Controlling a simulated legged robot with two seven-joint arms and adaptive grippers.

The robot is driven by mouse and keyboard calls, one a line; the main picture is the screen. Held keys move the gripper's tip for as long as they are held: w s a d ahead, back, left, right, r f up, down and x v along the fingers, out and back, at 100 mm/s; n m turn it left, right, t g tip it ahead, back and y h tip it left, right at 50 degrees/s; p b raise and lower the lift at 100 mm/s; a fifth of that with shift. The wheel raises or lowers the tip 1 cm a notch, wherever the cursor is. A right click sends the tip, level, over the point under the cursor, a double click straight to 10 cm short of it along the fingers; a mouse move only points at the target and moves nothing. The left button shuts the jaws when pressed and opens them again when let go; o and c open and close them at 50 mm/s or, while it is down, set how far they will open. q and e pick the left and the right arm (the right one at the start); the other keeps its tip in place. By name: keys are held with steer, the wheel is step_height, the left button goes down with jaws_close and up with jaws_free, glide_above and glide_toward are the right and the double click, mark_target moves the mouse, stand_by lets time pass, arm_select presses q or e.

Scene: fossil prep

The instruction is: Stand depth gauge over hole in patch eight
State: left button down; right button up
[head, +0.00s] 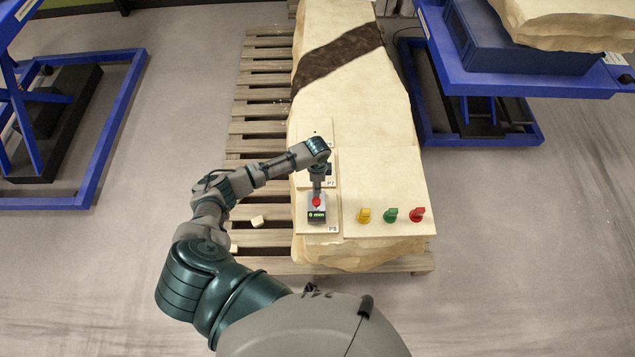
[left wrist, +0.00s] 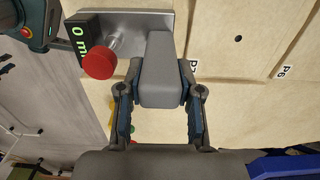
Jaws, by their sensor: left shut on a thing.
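The depth gauge (head: 316,214) has a dark body with a small display and a red knob. In the head view it is at the patch marked P8 (head: 308,229), upright as far as I can see. I cannot tell whether its base touches the patch. The left wrist view shows the gauge's flat grey base (left wrist: 190,20), its display and its red knob (left wrist: 99,62). My left gripper (left wrist: 158,100) is shut on its grey upright block, one finger on each side. The hole in patch eight is hidden. My right gripper is not in view.
Yellow (head: 364,215), green (head: 390,214) and red (head: 417,214) pieces stand right of patch eight on the pale slab (head: 380,180). Patch P7 (left wrist: 215,45) adjoins, with a small dark hole (left wrist: 238,38). A wooden pallet (head: 260,130) lies beneath; blue lift tables (head: 510,85) flank it.

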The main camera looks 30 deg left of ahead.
arm_select(q)
steer(key=c, duration=0.7)
jaws_free()
steer(key=shift+d, duration=0.1)
step_height(320, 180, up, 12)
steer(key=shift+f, duration=0.1)
